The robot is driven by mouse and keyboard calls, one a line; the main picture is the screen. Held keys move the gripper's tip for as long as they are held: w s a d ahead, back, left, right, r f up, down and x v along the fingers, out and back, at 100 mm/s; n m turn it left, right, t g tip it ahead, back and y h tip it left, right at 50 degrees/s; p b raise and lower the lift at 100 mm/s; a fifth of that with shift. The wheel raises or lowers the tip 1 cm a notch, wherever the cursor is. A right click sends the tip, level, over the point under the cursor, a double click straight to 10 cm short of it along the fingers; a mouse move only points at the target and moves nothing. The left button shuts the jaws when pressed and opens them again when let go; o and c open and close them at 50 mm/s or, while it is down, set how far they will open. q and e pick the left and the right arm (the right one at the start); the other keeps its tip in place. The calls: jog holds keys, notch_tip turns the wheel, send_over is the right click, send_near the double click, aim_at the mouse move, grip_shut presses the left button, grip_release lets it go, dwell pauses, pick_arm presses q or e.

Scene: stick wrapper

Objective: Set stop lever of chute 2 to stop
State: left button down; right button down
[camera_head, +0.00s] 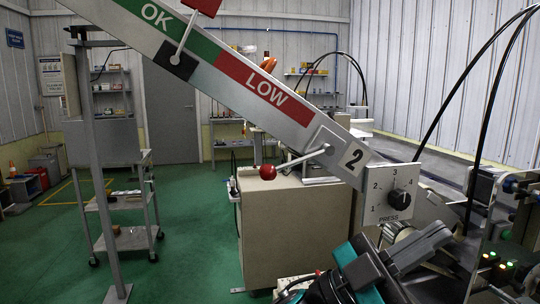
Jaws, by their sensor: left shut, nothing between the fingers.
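Chute 2 is the grey sloping beam (308,113) that runs from upper left to lower right, with a "2" plate (353,158) near its lower end. Its lever (303,160) is a thin metal rod on a pivot at the beam's lower edge. The rod points left and slightly down to a red ball knob (268,172). My left gripper (433,243) is at the lower right, below the press dial, well apart from the lever. It is shut and empty. My right gripper is not in view.
The press dial (403,198), numbered 1 to 4, sits below the "2" plate. A beige cabinet (290,225) stands behind the lever. A red-topped rod on a black block (177,61) sits higher on the beam. Black cables arch at the right.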

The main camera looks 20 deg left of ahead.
pick_arm(q)
jog(key=s+d+r+m+g+y, duration=0.25)
jog(key=s+r+m+g, duration=0.2)
jog(key=m+g, duration=0.4)
jog(key=s+d+r+m+g+y, duration=0.25)
jog(key=s+m+g, duration=0.25)
jog(key=m+g, duration=0.3)
jog(key=n+t+y, duration=0.8)
jog(key=t+y, duration=0.6)
jog(key=y, duration=0.9)
send_near(268, 172)
jog(key=shift+b+x, duration=1.15)
jog(key=shift+x, duration=2.2)
